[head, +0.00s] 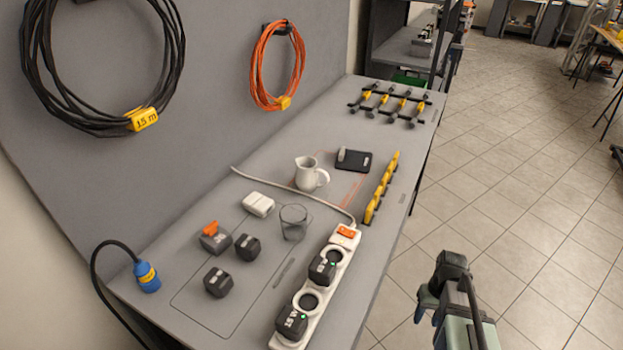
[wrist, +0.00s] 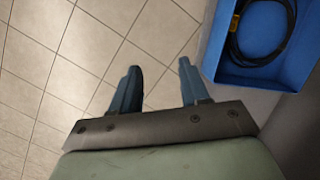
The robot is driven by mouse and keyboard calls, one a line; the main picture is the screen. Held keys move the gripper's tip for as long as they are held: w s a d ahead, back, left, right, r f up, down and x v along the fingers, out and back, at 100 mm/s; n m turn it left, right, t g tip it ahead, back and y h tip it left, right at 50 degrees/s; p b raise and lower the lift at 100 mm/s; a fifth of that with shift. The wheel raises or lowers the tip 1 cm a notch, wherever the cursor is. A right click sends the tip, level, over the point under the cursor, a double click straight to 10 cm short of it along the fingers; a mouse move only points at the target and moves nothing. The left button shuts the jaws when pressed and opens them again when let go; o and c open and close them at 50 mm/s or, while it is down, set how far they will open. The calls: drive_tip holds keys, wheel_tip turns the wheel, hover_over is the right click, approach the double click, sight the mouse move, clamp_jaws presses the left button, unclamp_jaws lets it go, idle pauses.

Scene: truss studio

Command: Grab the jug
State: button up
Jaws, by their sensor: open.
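The white jug (head: 309,174) stands upright on the grey workbench (head: 215,160), around the middle of its length. Its handle faces right in the head view. My gripper (head: 424,303) hangs over the tiled floor, off the bench's right edge and apart from the jug. In the wrist view my gripper (wrist: 158,85) shows two spread fingers with only floor tiles between them. It is open and empty. The jug is not in the wrist view.
A clear glass (head: 294,222), white box (head: 258,204), power strip (head: 310,298), yellow bar (head: 382,188) and black device (head: 353,160) surround the jug. Dark blocks (head: 247,247) lie nearer. Cable coils hang on the back panel. A blue bin (wrist: 262,75) stands below in the wrist view.

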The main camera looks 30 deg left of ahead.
drive_tip(key=w+a+r+n+t, duration=0.1)
drive_tip(key=w+a+r, duration=0.25)
drive_tip(key=r, duration=0.35)
drive_tip(key=w+a+r+n, duration=0.1)
drive_tip(key=w+a+r, duration=0.25)
drive_tip(key=r, duration=0.45)
wheel_tip(320, 180, up, 23)
drive_tip(key=n+t+y, duration=0.2)
drive_tip(key=n+y, duration=0.2)
drive_tip(key=n, duration=0.8)
hover_over(325, 185)
drive_tip(key=d, duration=0.5)
drive_tip(key=x, duration=0.7)
drive_tip(key=shift+a+f, duration=0.25)
drive_tip(key=shift+a, duration=0.15)
drive_tip(key=shift+y, duration=0.3)
drive_tip(key=shift+x, duration=2.7)
drive_tip(key=shift+w, duration=0.2)
clamp_jaws()
